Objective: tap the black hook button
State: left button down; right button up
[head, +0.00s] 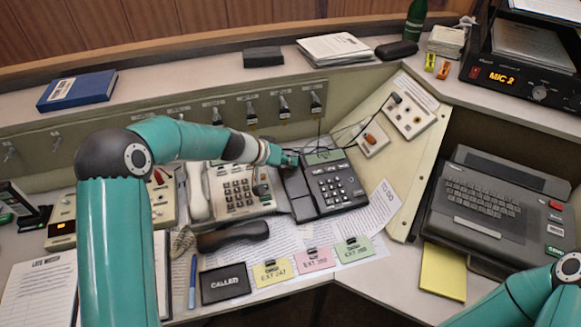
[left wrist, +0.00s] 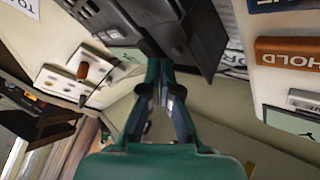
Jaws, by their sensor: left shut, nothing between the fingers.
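The black desk phone (head: 340,187) sits on the console with its keypad facing up; its dark body also shows in the left wrist view (left wrist: 205,35). Its black handset (head: 232,236) lies off it, on the papers to the left. My left gripper (head: 288,159) is shut and empty, with its fingertips at the upper left corner of the black phone, by the cradle. In the left wrist view the fingers (left wrist: 160,72) meet against the phone's edge. I cannot tell whether they touch. The hook button is not clearly visible, likely hidden by the gripper. My right arm shows at lower right; its gripper is out of view.
A beige phone (head: 238,190) stands close left of the black phone. Toggle switches (head: 284,106) line the panel behind. Thin black cables run behind the phone. Coloured tags (head: 313,259) and a CALLED plate (head: 225,284) lie in front. A dark keyboard unit (head: 485,200) stands at right.

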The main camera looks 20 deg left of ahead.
aim_at(290, 173)
pick_arm(q)
jog(key=shift+s+d+r+p, duration=0.15)
jog(key=shift+r+p, duration=0.45)
jog(key=shift+r, duration=0.65)
jog(key=shift+s+d+r+p, duration=0.15)
jog(key=shift+r+p, duration=0.4)
jog(key=shift+r, duration=0.65)
jog(key=shift+a, duration=0.1)
